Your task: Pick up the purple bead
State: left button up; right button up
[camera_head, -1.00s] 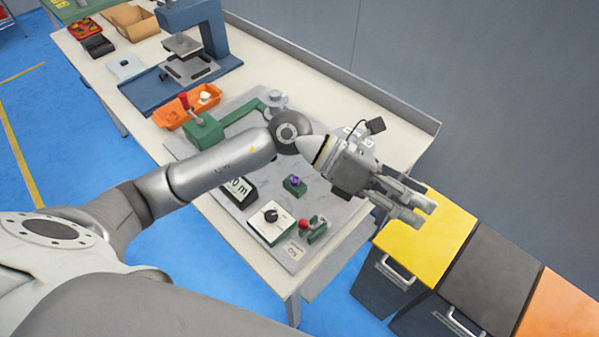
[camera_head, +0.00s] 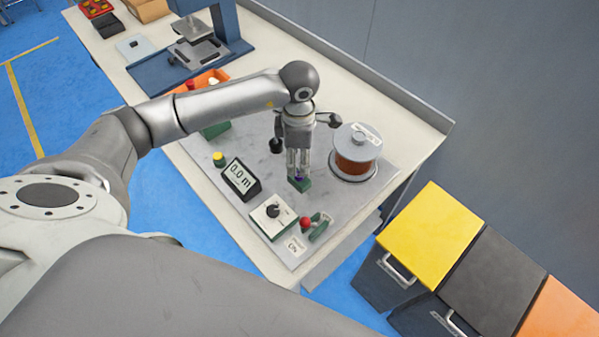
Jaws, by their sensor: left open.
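The purple bead (camera_head: 299,178) sits on a small green block (camera_head: 302,187) on the grey plate of the bench. My left gripper (camera_head: 298,172) points down over it, with its fingers open at the bead. The fingers hide part of the bead, and I cannot tell whether they touch it. My right gripper is not in view.
A copper-coloured coil (camera_head: 356,165) on a spool stands right of the gripper. A display reading 0.0 m (camera_head: 240,179), a knob box (camera_head: 272,215) and a red-knobbed green lever (camera_head: 313,225) are near the front edge. Yellow (camera_head: 430,232) and black bins stand at right.

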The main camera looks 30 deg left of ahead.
aim_at(299, 174)
pick_arm(q)
jog(key=shift+s+f+p, duration=0.1)
jog(key=shift+f+p, duration=0.35)
jog(key=shift+f, duration=0.15)
notch_tip(299, 174, down, 4)
jog(key=shift+s+d+r+p, duration=0.1)
jog(key=shift+d+r+p, duration=0.1)
jog(key=shift+p, duration=0.55)
jog(key=shift+f, duration=0.4)
jog(key=shift+c, duration=0.5)
jog(key=c, duration=0.7)
